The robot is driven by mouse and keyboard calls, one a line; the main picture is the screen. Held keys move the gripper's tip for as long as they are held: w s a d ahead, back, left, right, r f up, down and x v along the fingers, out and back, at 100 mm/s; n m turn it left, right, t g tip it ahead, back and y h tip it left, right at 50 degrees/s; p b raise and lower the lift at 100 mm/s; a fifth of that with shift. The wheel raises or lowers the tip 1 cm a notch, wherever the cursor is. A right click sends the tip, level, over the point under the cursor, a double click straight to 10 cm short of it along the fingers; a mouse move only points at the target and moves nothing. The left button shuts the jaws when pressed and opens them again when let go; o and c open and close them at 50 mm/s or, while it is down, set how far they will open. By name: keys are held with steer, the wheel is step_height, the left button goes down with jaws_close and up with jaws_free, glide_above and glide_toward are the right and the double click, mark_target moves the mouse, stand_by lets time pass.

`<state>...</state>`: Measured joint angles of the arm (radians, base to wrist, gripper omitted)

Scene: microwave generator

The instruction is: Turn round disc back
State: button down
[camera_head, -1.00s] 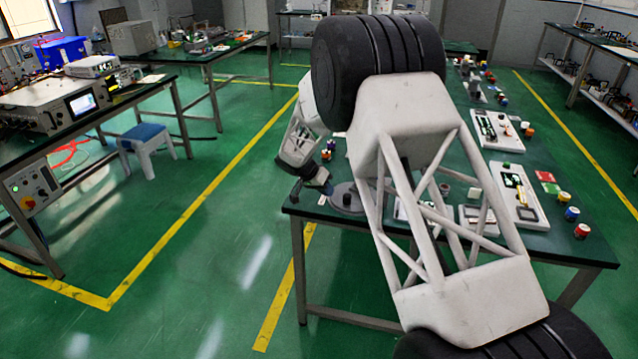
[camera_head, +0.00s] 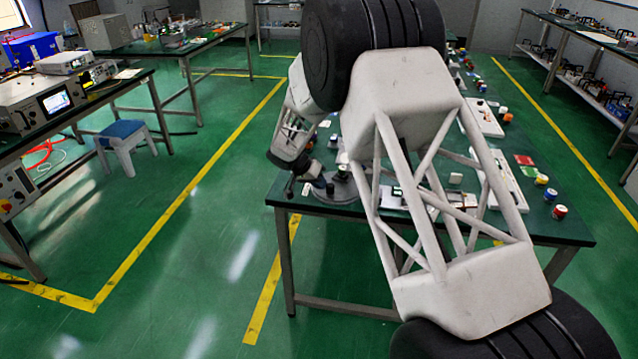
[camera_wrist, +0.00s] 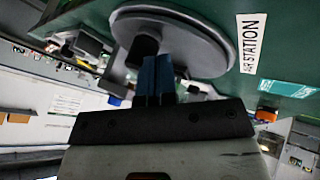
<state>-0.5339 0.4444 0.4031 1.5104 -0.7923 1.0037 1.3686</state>
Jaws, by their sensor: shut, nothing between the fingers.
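A grey round disc (camera_head: 350,192) lies at the near left corner of the green table, partly hidden behind my arm in the head view. In the wrist view the disc (camera_wrist: 205,45) fills the upper middle, and a dark upright knob (camera_wrist: 142,48) stands on it off-centre. My gripper (camera_head: 318,184) is just left of the disc in the head view. In the wrist view my gripper's blue fingers (camera_wrist: 156,70) are shut and empty. They overlap the disc's rim in the picture, close beside the knob; I cannot tell whether they touch it.
A white label reading "STATION" (camera_wrist: 251,42) lies beside the disc. White trays (camera_head: 505,185) and coloured pots (camera_head: 542,180) stand along the table (camera_head: 560,225) to the right. My arm hides the table's middle.

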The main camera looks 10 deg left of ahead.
steer(key=shift+s+d+n+t+y, duration=0.3)
steer(key=shift+d+n+t, duration=0.1)
steer(key=shift+n, duration=0.25)
steer(key=shift+s+d+n+t+y, duration=0.2)
steer(key=shift+s+d+n+t, duration=0.15)
steer(key=shift+n, duration=0.3)
steer(key=shift+w, duration=0.1)
steer(key=shift+a, duration=0.4)
steer(key=a, duration=0.3)
steer(key=v, duration=1)
steer(key=shift+a, duration=0.15)
steer(key=shift+w, duration=0.15)
steer(key=shift+r, duration=0.1)
